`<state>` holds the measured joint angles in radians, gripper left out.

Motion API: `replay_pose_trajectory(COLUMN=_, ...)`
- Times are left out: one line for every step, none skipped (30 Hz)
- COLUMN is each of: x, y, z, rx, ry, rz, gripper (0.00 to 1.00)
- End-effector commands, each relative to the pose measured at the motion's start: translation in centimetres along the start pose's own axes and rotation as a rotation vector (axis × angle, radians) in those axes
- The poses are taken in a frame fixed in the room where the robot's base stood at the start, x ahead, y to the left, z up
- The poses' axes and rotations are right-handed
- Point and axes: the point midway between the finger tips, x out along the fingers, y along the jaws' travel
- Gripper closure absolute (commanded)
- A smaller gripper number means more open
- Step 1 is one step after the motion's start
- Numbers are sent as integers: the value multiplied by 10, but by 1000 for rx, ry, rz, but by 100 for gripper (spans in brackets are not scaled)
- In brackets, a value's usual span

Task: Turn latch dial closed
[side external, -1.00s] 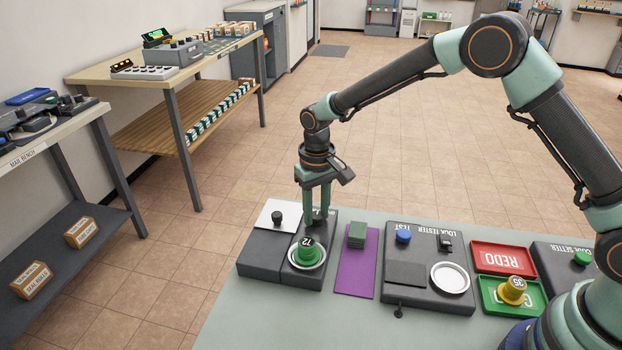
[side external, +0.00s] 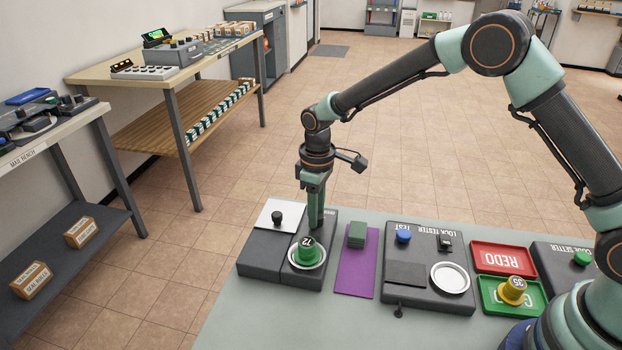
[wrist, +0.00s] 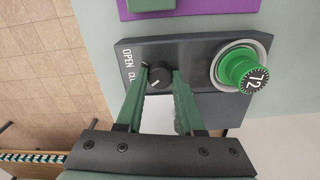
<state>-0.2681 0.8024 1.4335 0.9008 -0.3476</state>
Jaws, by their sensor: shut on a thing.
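The latch dial is a small black round knob (wrist: 160,75) with a white mark, beside the lettering OPEN and a partly hidden second word on a dark block (wrist: 190,50). My gripper (wrist: 161,74) is shut on the dial, one green finger on each side of it in the wrist view. In the side view my gripper (side external: 316,222) points down at the far end of the same block, and its fingers hide the dial. The second word is partly covered by a finger.
A green knob marked 72 (side external: 306,249) sits in a white ring on the same block. A purple mat (side external: 355,275) with a dark green block (side external: 357,234) lies to the right, then the lock tester (side external: 410,290). A second black knob (side external: 277,217) stands to the left.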

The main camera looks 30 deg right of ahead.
Motion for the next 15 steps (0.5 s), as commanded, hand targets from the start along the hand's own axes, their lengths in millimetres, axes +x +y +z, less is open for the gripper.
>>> replay_pose_trajectory(x=-2, y=-2, z=-3, rx=-11, ry=7, rz=2, gripper=100)
replay_pose_trajectory(x=-2, y=-2, z=-3, rx=-13, ry=7, rz=2, gripper=100)
replay_pose_trajectory(x=-2, y=-2, z=-3, rx=-15, ry=7, rz=3, gripper=100)
replay_pose_trajectory(x=-2, y=-2, z=-3, rx=-16, ry=7, rz=3, gripper=100)
replay_pose_trajectory(x=-2, y=-2, z=-3, rx=-17, ry=7, rz=3, gripper=100)
replay_pose_trajectory(x=-2, y=-2, z=-3, rx=-17, ry=7, rz=3, gripper=100)
replay_pose_trajectory(x=-2, y=-2, z=-3, rx=-17, ry=7, rz=3, gripper=100)
replay_pose_trajectory(x=-2, y=-2, z=-3, rx=-17, ry=7, rz=3, gripper=100)
replay_pose_trajectory(x=-2, y=-2, z=-3, rx=-17, ry=7, rz=3, gripper=100)
replay_pose_trajectory(x=-2, y=-2, z=-3, rx=-17, ry=7, rz=3, gripper=100)
replay_pose_trajectory(x=-2, y=-2, z=-3, rx=-17, ry=7, rz=3, gripper=100)
replay_pose_trajectory(x=-2, y=-2, z=-3, rx=-17, ry=7, rz=3, gripper=100)
replay_pose_trajectory(x=-2, y=-2, z=-3, rx=-17, ry=7, rz=3, gripper=100)
replay_pose_trajectory(x=-2, y=-2, z=-3, rx=-17, ry=7, rz=3, gripper=56)
replay_pose_trajectory(x=-2, y=-2, z=-3, rx=-16, ry=7, rz=3, gripper=51)
